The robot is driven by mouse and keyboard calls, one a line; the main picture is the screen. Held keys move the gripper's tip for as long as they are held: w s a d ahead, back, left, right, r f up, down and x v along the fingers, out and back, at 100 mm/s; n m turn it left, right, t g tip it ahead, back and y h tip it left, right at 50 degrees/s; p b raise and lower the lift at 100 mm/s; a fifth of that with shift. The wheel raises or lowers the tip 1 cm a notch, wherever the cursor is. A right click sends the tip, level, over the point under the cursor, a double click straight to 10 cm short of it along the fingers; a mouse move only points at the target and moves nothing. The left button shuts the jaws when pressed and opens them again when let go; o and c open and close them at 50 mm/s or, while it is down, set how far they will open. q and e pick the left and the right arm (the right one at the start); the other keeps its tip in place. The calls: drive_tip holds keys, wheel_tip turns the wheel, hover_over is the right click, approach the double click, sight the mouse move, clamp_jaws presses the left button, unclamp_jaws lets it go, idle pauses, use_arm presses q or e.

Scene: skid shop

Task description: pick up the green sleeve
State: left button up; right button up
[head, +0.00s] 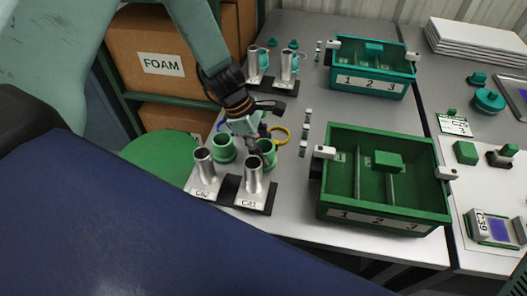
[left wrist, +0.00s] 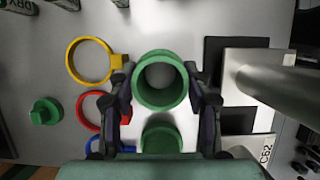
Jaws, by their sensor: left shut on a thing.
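A green sleeve (left wrist: 160,104) sits between the two fingers of my left gripper (left wrist: 161,84) in the left wrist view, with both fingers against its sides. In the head view the left gripper (head: 256,146) comes down over this sleeve (head: 268,158), just behind the C41 post, and partly hides it. I cannot tell whether the sleeve touches the table. A second green sleeve (head: 223,151) stands to its left, behind the C62 post; a green sleeve also shows below the held one in the left wrist view (left wrist: 161,139). My right gripper is not in view.
Metal posts marked C62 (head: 205,168) and C41 (head: 253,177) stand close in front. Yellow (left wrist: 71,60), red (left wrist: 82,112) and blue rings lie beside the sleeves. A green divided bin (head: 330,208) is to the right, a teal bin (head: 341,82) behind. Cardboard boxes (head: 150,40) stand left.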

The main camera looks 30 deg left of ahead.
use_arm(q)
drive_tip(key=shift+w+r, duration=0.15)
drive_tip(key=shift+r, duration=0.2)
wheel_tip(320, 180, up, 13)
drive_tip(key=p, duration=0.7)
drive_tip(key=s+d+r+p, duration=0.2)
drive_tip(key=s+r+p, duration=0.2)
drive_tip(key=s, duration=0.6)
drive_tip(key=shift+s+d+r+p, duration=0.15)
drive_tip(key=shift+d+r+p, duration=0.2)
drive_tip(key=shift+r, duration=0.4)
drive_tip(key=shift+f+b, duration=2.45)
drive_tip(key=shift+b, duration=0.05)
